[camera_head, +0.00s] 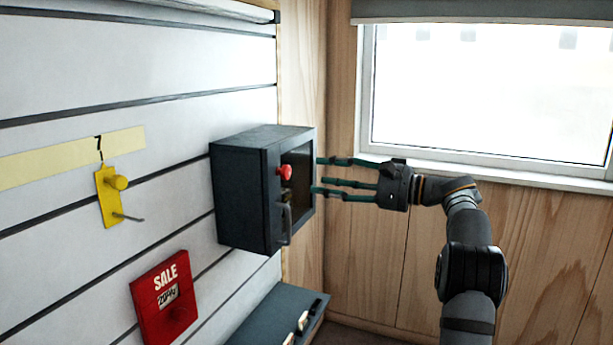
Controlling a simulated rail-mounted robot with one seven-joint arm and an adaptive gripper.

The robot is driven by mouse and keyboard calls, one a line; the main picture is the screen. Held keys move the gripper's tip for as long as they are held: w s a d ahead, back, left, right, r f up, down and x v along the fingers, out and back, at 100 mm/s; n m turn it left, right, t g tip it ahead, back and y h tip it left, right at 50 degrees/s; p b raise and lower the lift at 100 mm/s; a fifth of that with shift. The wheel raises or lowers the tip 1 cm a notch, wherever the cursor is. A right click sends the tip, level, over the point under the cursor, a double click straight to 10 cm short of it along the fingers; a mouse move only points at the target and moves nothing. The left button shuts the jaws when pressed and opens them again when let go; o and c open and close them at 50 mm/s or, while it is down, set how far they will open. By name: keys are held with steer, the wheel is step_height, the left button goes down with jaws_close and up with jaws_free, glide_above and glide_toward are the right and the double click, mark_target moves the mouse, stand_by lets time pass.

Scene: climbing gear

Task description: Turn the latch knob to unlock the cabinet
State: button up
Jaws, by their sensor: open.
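A dark grey cabinet (240,195) is mounted on the white slatted wall, left of centre. A red latch knob (285,172) is on its front face, beside a dark window-like panel (300,177). A grey handle (286,224) sits below the knob. My gripper (318,176) is open, with its long dark green fingers spread and pointing left at the cabinet. The fingertips are at the cabinet's right edge in the picture, to the right of the knob. I cannot tell whether they touch the cabinet. Nothing shows between the fingers.
A yellow hook plate (108,197) and a red SALE sign (163,300) are on the wall to the left. A dark shelf (275,318) with small items lies below the cabinet. A window (490,95) and wooden panelling (370,250) are behind my arm.

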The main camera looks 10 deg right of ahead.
mark_target(289, 173)
steer(key=v, duration=0.3)
steer(key=shift+s+d, duration=0.2)
steer(key=shift+d, duration=0.05)
steer(key=x, duration=1.2)
